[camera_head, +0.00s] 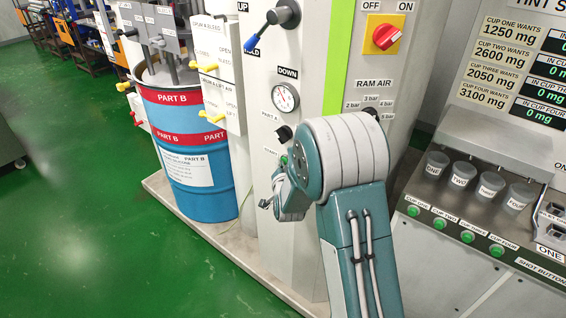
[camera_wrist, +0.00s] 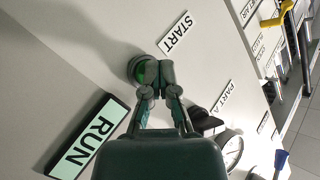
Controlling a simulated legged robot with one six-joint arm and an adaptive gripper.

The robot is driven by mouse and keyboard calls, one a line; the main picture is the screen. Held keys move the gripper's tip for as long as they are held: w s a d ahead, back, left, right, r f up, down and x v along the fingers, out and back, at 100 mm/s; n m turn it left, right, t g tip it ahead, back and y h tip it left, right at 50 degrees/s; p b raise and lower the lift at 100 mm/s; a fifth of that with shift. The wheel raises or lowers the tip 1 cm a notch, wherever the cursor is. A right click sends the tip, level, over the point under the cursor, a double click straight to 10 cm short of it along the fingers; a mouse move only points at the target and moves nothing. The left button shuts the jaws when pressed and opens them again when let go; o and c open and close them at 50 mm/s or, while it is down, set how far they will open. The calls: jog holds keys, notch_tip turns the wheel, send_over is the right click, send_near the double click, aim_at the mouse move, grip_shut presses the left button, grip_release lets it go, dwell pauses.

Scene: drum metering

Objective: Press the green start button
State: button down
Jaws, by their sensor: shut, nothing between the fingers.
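The green start button (camera_wrist: 147,71) sits in a dark round collar on the pale panel in the wrist view, beside the START label (camera_wrist: 175,33). My gripper (camera_wrist: 159,77) is shut and empty. Its fingertips are at the button and cover its right part. I cannot tell whether they touch it or whether it is pushed in. In the head view my arm hides most of this part of the panel.
A pale green RUN sign (camera_wrist: 88,137) is near the button. A black knob (camera_wrist: 206,119) and a gauge (camera_wrist: 232,150) are on the other side. In the head view a blue PART B drum (camera_head: 194,150) stands left, and cups (camera_head: 463,174) stand right.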

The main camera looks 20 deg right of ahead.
jog(key=shift+s+a, duration=0.4)
jog(key=shift+a, duration=0.1)
jog(key=shift+a, duration=0.1)
jog(key=s+a, duration=0.1)
jog(key=a, duration=0.1)
jog(key=s+a, duration=0.2)
dwell(0.3)
dwell(0.6)
